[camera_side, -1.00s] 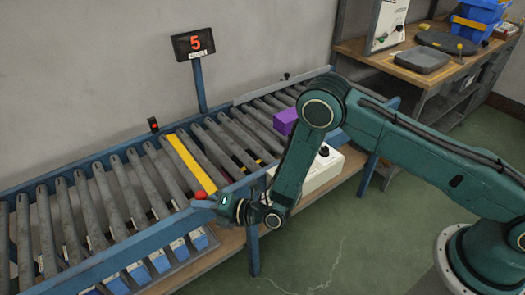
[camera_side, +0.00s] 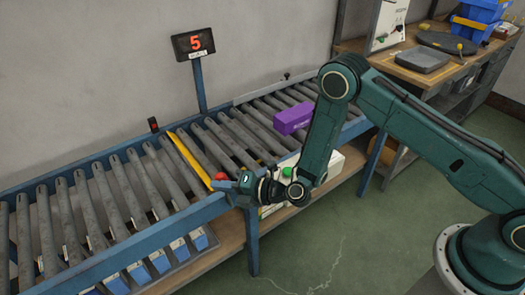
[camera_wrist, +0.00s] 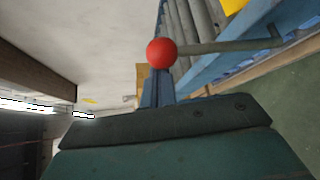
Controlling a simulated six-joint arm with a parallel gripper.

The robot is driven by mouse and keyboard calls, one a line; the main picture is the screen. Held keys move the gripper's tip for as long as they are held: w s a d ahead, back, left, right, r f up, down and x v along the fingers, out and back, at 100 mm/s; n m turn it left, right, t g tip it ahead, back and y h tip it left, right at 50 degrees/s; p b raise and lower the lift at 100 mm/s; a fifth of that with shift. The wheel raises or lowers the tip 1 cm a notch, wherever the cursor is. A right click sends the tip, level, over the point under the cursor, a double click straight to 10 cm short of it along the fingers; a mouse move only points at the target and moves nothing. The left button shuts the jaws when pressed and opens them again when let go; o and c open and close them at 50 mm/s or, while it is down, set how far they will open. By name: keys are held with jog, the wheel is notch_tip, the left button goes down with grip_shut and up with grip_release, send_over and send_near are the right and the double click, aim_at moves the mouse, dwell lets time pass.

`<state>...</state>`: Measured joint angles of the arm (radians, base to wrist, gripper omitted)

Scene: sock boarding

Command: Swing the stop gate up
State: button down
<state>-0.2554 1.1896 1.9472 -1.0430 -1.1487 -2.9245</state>
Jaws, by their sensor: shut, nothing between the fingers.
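The stop gate is a yellow bar (camera_side: 190,157) across the conveyor rollers; in the side view it shows as a narrow, tilted strip. A red ball knob (camera_side: 221,176) sits at the near end of the gate, by the front rail. In the wrist view, the red knob (camera_wrist: 161,53) is on a grey lever rod (camera_wrist: 215,47), with a yellow patch at the top right. My gripper (camera_side: 226,186) is shut and empty, just below and beside the knob. In the wrist view, my gripper (camera_wrist: 157,92) points toward the knob; I cannot tell whether they touch.
A purple box (camera_side: 295,118) sits on the rollers to the right, partly behind my arm. A pale control box with a green button (camera_side: 287,172) is below the front rail (camera_side: 140,233). A display reading 5 (camera_side: 194,43) stands behind. Blue-and-white boxes (camera_side: 160,260) lie below the left rollers.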

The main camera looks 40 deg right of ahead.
jog(key=shift+d+r, duration=0.15)
jog(key=shift+d, duration=0.5)
jog(key=shift+r, duration=0.1)
notch_tip(320, 180, up, 20)
dwell(1.5)
jog(key=shift+f, duration=0.2)
jog(key=w+a+f+m+g+h, duration=0.1)
jog(key=w+f+m+g+h, duration=0.1)
jog(key=m, duration=0.5)
jog(key=w+a+f+m+g+h, duration=0.1)
jog(key=w+f+m+g+h, duration=0.1)
jog(key=f+m+g+h, duration=0.2)
notch_tip(320, 180, down, 2)
jog(key=m+g, duration=0.4)
jog(key=shift+w+f+m+g+h, duration=0.2)
jog(key=shift+f+m+g+h, duration=0.1)
jog(key=shift+g+h, duration=0.1)
